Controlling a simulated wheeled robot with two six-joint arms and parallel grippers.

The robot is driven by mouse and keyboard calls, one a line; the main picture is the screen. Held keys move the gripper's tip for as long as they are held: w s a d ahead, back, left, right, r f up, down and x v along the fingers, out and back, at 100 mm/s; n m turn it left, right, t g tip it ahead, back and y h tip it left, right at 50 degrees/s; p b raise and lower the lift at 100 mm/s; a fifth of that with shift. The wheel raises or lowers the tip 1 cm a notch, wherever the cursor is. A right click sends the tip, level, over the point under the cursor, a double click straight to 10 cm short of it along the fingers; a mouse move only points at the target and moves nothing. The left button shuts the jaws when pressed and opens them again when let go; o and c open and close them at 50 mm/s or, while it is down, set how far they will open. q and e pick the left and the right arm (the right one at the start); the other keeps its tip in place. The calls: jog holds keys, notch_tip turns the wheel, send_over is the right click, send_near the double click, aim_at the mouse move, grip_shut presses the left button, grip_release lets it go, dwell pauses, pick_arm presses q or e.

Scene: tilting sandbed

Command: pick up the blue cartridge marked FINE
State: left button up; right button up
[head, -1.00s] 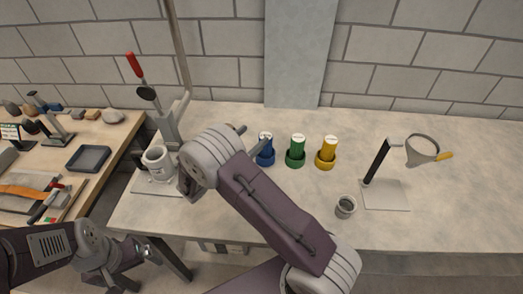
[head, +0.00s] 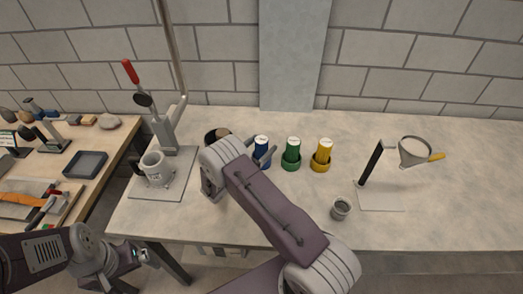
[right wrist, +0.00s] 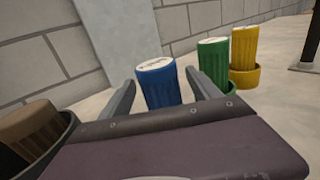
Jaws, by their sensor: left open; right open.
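The blue cartridge (head: 262,146) stands upright on the bench in a blue ring holder, leftmost of the three bright cartridges. It also shows in the right wrist view (right wrist: 158,88), between the two fingers of my right gripper (right wrist: 160,80). The fingers are open, one on each side, and I cannot tell whether either touches it. Its white top carries dark marking too small to read. In the head view my right arm partly covers the cartridge's holder. My left gripper (head: 149,257) is open and empty, low at the left, in front of the bench and far from the cartridge.
A green cartridge (head: 292,150) and a yellow cartridge (head: 322,152) stand close on the right. A brown cartridge (right wrist: 30,125) in a dark holder is close on the left. A mug (head: 156,167), a small cup (head: 340,209) and a strainer stand (head: 371,163) are farther off.

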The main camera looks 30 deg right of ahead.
jog(key=c, duration=1.5)
